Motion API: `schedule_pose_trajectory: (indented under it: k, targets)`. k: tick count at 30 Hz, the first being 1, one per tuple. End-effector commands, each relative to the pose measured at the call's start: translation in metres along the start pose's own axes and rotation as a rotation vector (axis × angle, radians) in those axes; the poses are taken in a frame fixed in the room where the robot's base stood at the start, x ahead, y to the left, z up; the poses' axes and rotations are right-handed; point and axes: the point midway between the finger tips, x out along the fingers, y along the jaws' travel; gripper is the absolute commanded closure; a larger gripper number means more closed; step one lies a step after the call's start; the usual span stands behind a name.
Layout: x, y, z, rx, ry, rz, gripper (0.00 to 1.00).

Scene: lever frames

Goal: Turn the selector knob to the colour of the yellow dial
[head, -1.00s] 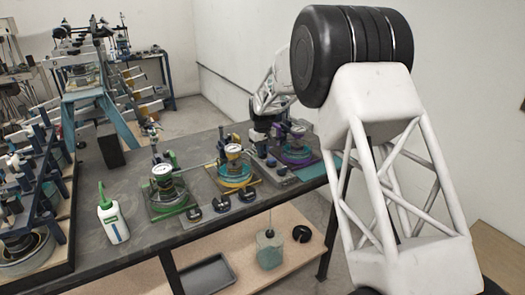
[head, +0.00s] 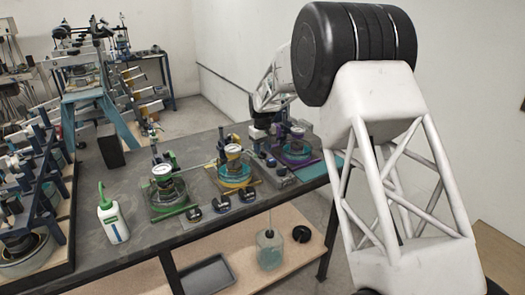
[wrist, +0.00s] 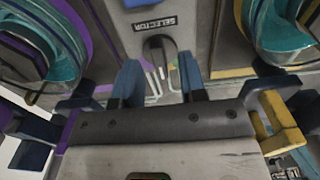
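The selector knob (wrist: 158,48) is a small dark knob on a grey panel, below an upside-down "SELECTOR" label (wrist: 156,22) in the wrist view. My gripper (wrist: 160,75) is open, its two blue fingers apart on either side of the knob's line; whether they touch it I cannot tell. The yellow-trimmed dial station (head: 235,170) stands mid-bench in the head view, with a white-faced gauge (head: 233,150) above a teal bowl. In the head view my gripper (head: 258,148) is small and dark, between the yellow and purple stations.
A green-trimmed station (head: 165,190) stands left of the yellow one, a purple-trimmed station (head: 295,150) to the right. A white bottle (head: 110,215) stands at left. Teal bowls flank my gripper closely.

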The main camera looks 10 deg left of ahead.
Motion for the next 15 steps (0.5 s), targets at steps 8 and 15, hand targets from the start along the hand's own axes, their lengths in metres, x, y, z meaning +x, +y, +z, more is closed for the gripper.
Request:
schedule_pose_trajectory:
  k: [8, 15]
  targets:
    - [-0.035, 0.000, 0.000, 0.000, 0.002, 0.001, 0.62]
    - [-0.059, 0.000, 0.000, 0.000, 0.001, 0.000, 0.62]
